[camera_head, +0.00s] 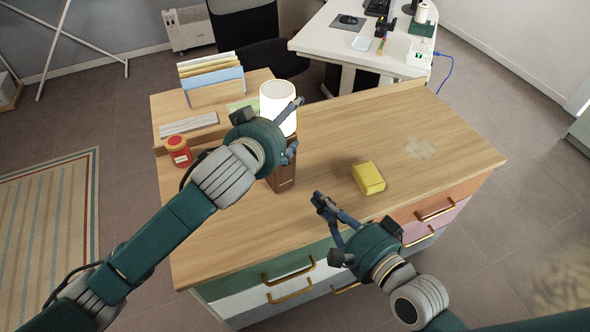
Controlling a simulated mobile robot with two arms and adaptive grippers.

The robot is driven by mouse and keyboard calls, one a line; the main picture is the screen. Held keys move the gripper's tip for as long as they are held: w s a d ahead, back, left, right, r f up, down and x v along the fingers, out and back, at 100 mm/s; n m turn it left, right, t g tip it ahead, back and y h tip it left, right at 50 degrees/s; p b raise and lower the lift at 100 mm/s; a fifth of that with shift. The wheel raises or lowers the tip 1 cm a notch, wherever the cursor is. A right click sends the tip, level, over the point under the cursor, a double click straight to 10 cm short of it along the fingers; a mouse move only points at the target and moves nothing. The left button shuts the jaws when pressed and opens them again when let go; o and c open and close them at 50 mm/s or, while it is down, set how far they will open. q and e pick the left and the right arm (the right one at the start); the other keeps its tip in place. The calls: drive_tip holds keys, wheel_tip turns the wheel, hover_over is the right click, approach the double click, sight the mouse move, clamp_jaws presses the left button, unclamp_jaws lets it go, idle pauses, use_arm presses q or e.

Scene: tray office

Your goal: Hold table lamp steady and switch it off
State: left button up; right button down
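The table lamp (277,92) stands upright on the wooden desk, with a glowing white shade and a brown base (284,178). My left gripper (296,128) is in front of the lamp, with its fingers spread apart at the lower part of the shade and above the base. It hides the middle of the lamp, and I cannot tell whether it touches. My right gripper (323,203) is over the front of the desk, right of and nearer than the lamp base. Its fingertips come together with nothing seen between them. No switch is visible.
A yellow block (368,178) lies right of the lamp. A red jar (179,151), a grey flat bar (188,125) and a file holder (214,90) are on the left. A white table (395,45) stands behind.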

use_arm(q)
drive_tip(key=shift+w+a+f, duration=0.1)
drive_tip(key=shift+a+f, duration=0.1)
drive_tip(key=shift+f, duration=0.05)
use_arm(e)
drive_tip(key=r+x, duration=0.1)
drive_tip(key=x, duration=1)
drive_tip(key=shift+w+a, duration=0.1)
drive_tip(key=shift+w+a+r, duration=0.2)
drive_tip(key=shift+w+r, duration=0.05)
drive_tip(key=shift+w, duration=0.15)
drive_tip(key=r+v, duration=0.2)
drive_tip(key=v, duration=1.1)
drive_tip(key=shift+s+r, duration=0.2)
drive_tip(key=shift+r, duration=0.1)
